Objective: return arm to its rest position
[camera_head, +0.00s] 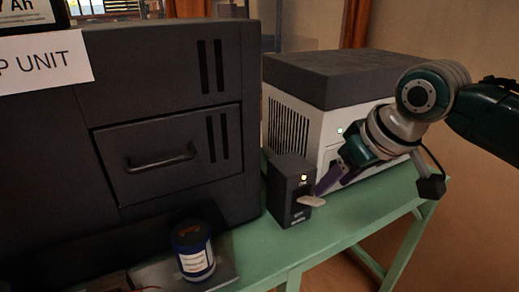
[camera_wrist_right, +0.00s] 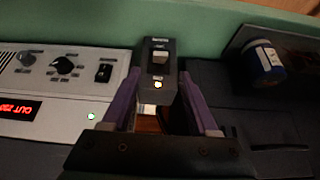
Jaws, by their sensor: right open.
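My right arm (camera_head: 440,88) comes in from the right in the head view, bent over the white and black unit. My right gripper (camera_head: 326,182) points down and left with purple fingers, close to a small black switch box (camera_head: 288,188). In the right wrist view the gripper (camera_wrist_right: 158,76) is open, and the switch box (camera_wrist_right: 155,70) shows between its fingertips. I cannot tell whether the fingers touch it. A small light glows on the box, with a pale lever (camera_head: 312,201) below it in the head view. My left gripper is not in view.
A large dark cabinet (camera_head: 160,50) with a handled drawer stands left. The white unit (camera_head: 295,120) with a dark top stands behind the gripper. A blue jar (camera_head: 193,250) sits at the front of the green table (camera_head: 275,245). Open room lies at the right.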

